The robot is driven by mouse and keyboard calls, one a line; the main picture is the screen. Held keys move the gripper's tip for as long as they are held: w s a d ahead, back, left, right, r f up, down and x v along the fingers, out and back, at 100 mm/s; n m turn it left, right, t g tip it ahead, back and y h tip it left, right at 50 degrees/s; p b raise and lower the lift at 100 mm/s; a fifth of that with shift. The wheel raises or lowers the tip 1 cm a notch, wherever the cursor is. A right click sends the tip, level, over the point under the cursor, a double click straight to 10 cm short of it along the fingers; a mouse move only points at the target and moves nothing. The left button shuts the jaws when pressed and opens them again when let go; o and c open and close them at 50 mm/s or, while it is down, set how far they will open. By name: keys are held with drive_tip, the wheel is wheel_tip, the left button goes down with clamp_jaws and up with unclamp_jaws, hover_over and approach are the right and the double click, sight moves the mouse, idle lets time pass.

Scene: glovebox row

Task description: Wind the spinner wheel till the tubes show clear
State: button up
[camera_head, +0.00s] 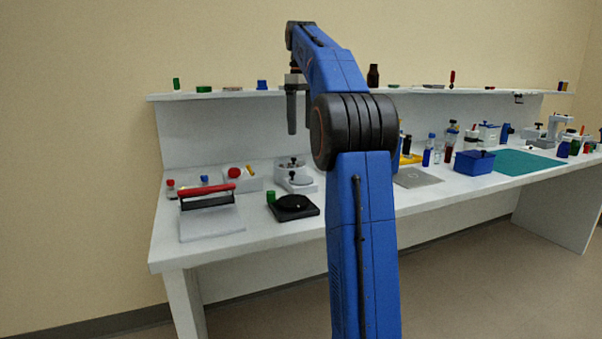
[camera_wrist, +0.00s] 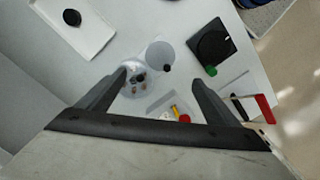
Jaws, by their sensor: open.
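The spinner is a small white device on the bench. Its pale round wheel (camera_head: 300,181) with a small dark knob faces up, and it also shows in the wrist view (camera_wrist: 158,51). Beside the wheel is a round head holding several small tubes (camera_wrist: 138,80), also at the device's raised back part (camera_head: 290,162). Whether the tubes look clear or cloudy is too small to tell. My gripper (camera_head: 292,110) hangs above the device, pointing down. In the wrist view my gripper (camera_wrist: 158,80) is open and empty, with the tube head and wheel showing between and beyond its fingers.
A black plate with a round disc (camera_head: 294,208) and a green cylinder (camera_head: 270,197) stand in front. A red-handled device (camera_head: 207,195) and a box with a red knob (camera_head: 240,181) are at left. A shelf (camera_head: 225,94) runs behind. My arm hides the bench's middle.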

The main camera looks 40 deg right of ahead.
sight(301, 178)
wheel_tip(301, 178, down, 17)
drive_tip(key=shift+r, duration=0.1)
idle(0.5)
drive_tip(key=c, duration=1.1)
